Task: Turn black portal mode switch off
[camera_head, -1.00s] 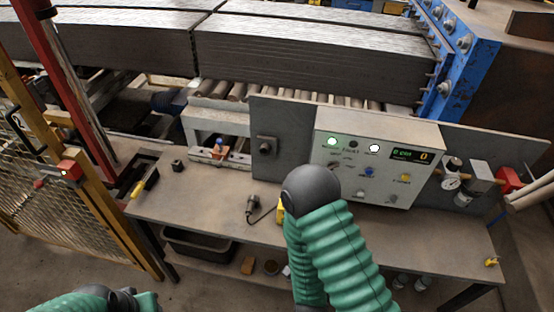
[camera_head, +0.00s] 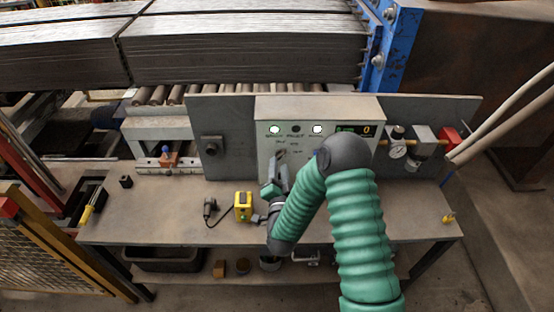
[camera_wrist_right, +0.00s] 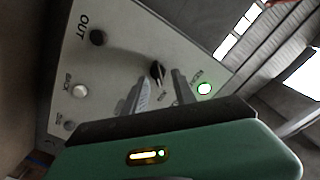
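The control box (camera_head: 368,108) stands at the back of the bench and carries lit lamps and a small display. In the right wrist view, a black switch knob (camera_wrist_right: 157,68) sits on the panel beside a lit green-ringed lamp (camera_wrist_right: 204,89). My right gripper (camera_wrist_right: 160,79) is open, its two fingers pointing at the panel on either side of this knob. I cannot tell whether they touch it. In the head view the right gripper (camera_head: 279,160) is in front of the box's left part and hides the switch there. My left gripper is not in view.
Another black knob (camera_wrist_right: 97,37) and a white button (camera_wrist_right: 80,91) are on the panel. A yellow device (camera_head: 243,206) and a cabled plug (camera_head: 209,207) lie on the bench. A gauge (camera_head: 398,149) stands right of the box. The bench's left part is mostly clear.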

